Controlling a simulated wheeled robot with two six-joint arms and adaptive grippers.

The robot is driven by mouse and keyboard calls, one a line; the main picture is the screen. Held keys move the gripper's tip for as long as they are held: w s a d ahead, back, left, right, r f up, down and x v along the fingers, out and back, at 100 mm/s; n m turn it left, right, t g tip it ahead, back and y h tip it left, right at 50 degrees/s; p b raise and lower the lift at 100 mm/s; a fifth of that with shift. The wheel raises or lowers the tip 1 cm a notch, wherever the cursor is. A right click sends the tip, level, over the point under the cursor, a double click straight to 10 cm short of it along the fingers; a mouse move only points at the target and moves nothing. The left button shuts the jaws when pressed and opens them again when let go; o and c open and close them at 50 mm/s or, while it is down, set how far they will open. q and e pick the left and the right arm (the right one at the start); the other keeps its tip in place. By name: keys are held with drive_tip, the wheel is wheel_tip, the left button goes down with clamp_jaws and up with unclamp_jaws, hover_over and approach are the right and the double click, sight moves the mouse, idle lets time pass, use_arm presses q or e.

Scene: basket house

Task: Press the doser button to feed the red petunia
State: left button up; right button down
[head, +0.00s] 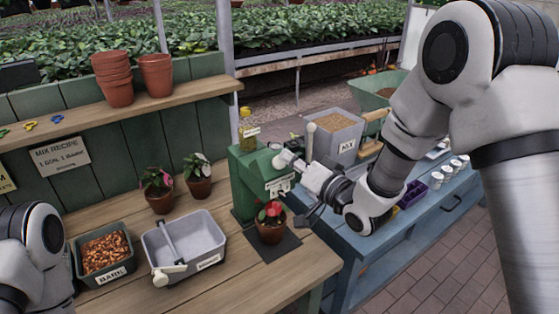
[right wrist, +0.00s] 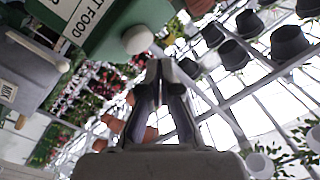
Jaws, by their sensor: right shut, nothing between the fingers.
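The doser (head: 243,184) is a green box on the wooden bench with a bottle of yellow liquid on top. A white round button (head: 286,160) sticks out from it; it shows in the right wrist view (right wrist: 137,40) beside a food label. The red petunia (head: 270,212) stands upright in a terracotta pot on a dark mat in front of the doser. My right gripper (head: 303,167) is shut and empty, its tips close to the button; the right wrist view (right wrist: 160,68) shows them just beside it. I cannot tell whether they touch. My left gripper is out of view.
Two potted plants (head: 178,184) stand left of the doser. A grey bin (head: 205,258) and a bark tray (head: 120,238) are nearer. A MIX bin (head: 347,128) stands on the blue cabinet (head: 385,250) behind my right arm. Terracotta pots (head: 156,80) sit on the shelf.

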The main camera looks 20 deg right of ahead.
drive_tip(key=s+r, duration=0.1)
drive_tip(key=s+d+r+p, duration=0.1)
drive_tip(key=s+r, duration=0.1)
drive_tip(key=shift+w, duration=0.1)
idle(0.6)
